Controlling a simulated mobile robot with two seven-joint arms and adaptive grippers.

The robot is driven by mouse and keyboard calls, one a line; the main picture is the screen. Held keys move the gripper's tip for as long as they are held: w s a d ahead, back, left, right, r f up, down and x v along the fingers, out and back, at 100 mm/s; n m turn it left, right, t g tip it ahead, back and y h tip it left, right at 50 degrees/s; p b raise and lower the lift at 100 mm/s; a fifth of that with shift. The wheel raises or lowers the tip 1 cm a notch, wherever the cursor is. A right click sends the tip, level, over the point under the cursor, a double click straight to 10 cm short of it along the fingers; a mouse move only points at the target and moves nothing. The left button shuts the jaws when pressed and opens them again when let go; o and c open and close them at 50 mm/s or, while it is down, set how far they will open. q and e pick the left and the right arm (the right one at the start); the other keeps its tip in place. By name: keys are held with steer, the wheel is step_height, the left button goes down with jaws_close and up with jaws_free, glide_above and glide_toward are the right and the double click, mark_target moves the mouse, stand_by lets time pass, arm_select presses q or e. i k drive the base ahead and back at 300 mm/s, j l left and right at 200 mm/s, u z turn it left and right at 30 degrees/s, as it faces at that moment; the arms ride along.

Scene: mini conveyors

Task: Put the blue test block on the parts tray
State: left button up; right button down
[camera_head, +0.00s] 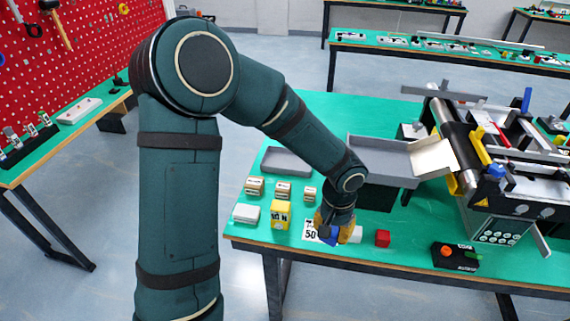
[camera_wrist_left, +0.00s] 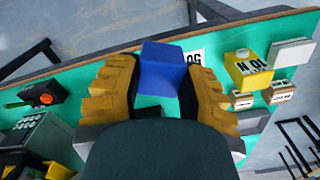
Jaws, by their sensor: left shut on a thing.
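The blue test block (camera_head: 328,237) is between the fingers of my left gripper (camera_head: 338,228), low over the front edge of the green table. In the left wrist view the blue block (camera_wrist_left: 160,68) sits between both orange fingers of the gripper (camera_wrist_left: 157,85), which is shut on it. I cannot tell whether the block still touches the table. A flat grey tray (camera_head: 287,161) lies farther back on the left of the table, empty. A larger grey tray (camera_head: 384,149) stands right of it, partly behind my arm. My right gripper is not in view.
A white block (camera_head: 357,235) and a red block (camera_head: 383,238) lie right of the gripper. A yellow weight (camera_head: 281,214), a white box (camera_head: 246,213) and small wooden cubes (camera_head: 283,190) stand left. The conveyor (camera_head: 470,160) and a control box (camera_head: 455,256) are at right.

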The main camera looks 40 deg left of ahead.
mark_target(287, 163)
steer(key=k+j+z, duration=0.15)
steer(key=j, duration=0.25)
steer(key=k+j+z, duration=0.15)
steer(key=j, duration=0.2)
steer(key=j+z, duration=0.15)
steer(key=j, duration=0.25)
steer(key=k+j+z, duration=0.15)
steer(key=j, duration=0.25)
steer(key=i+j, duration=0.1)
steer(key=j, duration=0.3)
steer(key=i+j+z, duration=0.15)
steer(key=j, duration=0.2)
steer(key=i+j, duration=0.1)
steer(key=j, duration=0.3)
steer(key=z, duration=0.05)
